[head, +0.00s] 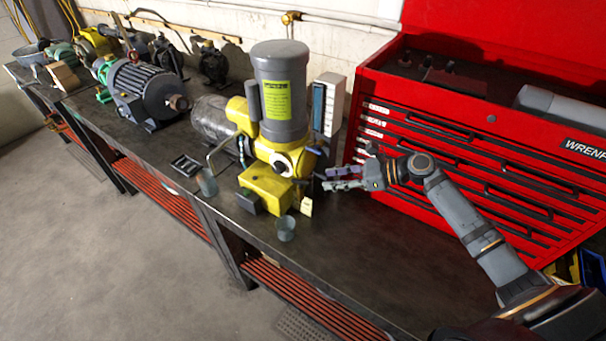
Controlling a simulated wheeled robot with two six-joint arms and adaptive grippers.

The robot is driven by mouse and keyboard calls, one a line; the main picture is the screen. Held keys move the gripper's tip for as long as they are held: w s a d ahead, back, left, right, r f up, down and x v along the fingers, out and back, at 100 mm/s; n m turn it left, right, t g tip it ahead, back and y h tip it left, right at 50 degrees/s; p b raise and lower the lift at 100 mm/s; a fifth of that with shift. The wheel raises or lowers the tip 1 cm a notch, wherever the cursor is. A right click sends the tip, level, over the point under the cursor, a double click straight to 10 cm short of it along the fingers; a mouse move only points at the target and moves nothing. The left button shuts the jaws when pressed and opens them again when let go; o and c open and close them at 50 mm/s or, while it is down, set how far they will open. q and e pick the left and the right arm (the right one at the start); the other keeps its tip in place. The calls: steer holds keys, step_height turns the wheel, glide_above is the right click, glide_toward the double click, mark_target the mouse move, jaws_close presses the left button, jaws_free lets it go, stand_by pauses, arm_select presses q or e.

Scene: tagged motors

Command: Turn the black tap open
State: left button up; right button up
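My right gripper (330,179) comes in from the right, above the bench, with its fingers spread apart and pointing left. Nothing shows between them. It is just right of a yellow and grey motor-pump unit (282,95). A small dark lever-like part (319,151) sticks out at the right side of this unit, just above and left of the fingers. It may be the black tap, but it is too small to be sure. I cannot tell whether the fingers touch it. My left gripper is not in view.
A red tool chest (440,150) stands behind and right of my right arm. A yellow block (266,188), a pale tag (306,206) and a small glass cup (286,228) are near the front edge. Another motor (145,92) stands left. The bench's (370,250) front right is clear.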

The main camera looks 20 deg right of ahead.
mark_target(300, 182)
steer(key=p+x, duration=0.1)
steer(key=x, duration=0.3)
steer(key=shift+a+r, duration=0.15)
steer(key=p+x, duration=0.1)
steer(key=x, duration=0.4)
steer(key=shift+w, duration=0.1)
steer(key=shift+w+a+f+p, duration=0.15)
steer(key=shift+a+f+p, duration=0.1)
steer(key=shift+f+p, duration=0.05)
steer(key=shift+a+f, duration=0.1)
steer(key=shift+a, duration=0.05)
steer(key=shift+w+f, duration=0.1)
steer(key=shift+f, duration=0.05)
steer(key=c, duration=0.7)
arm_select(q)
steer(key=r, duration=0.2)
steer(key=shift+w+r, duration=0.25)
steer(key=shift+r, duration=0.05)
arm_select(e)
jaws_close()
